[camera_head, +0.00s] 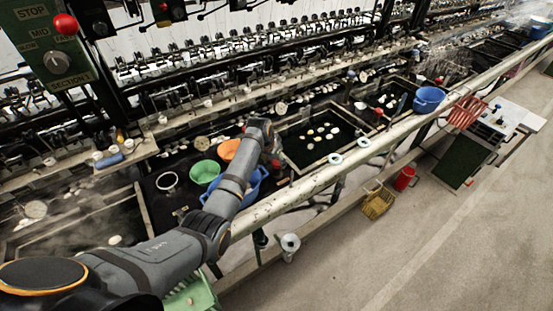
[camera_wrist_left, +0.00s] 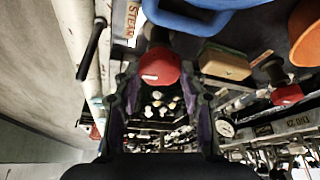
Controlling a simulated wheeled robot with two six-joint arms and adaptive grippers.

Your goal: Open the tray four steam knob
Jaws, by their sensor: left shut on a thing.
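A red knob (camera_wrist_left: 160,68) sits between the two fingers of my left gripper (camera_wrist_left: 159,80) in the left wrist view. The fingers are closed on its sides. A STEAM label (camera_wrist_left: 132,20) shows just left of it. A second red knob (camera_wrist_left: 285,95) is apart, at the right of that view. In the head view my left arm reaches over the basins and its wrist (camera_head: 260,132) is beside the orange bowl; the fingers and the held knob are hard to make out there. My right gripper is not in view.
A blue basin (camera_head: 250,187), green bowl (camera_head: 204,172) and orange bowl (camera_head: 229,149) stand close to my left arm. A long pale pipe (camera_head: 330,172) runs along the front. A yellow basket (camera_head: 377,203) and red bucket (camera_head: 404,179) are on the floor.

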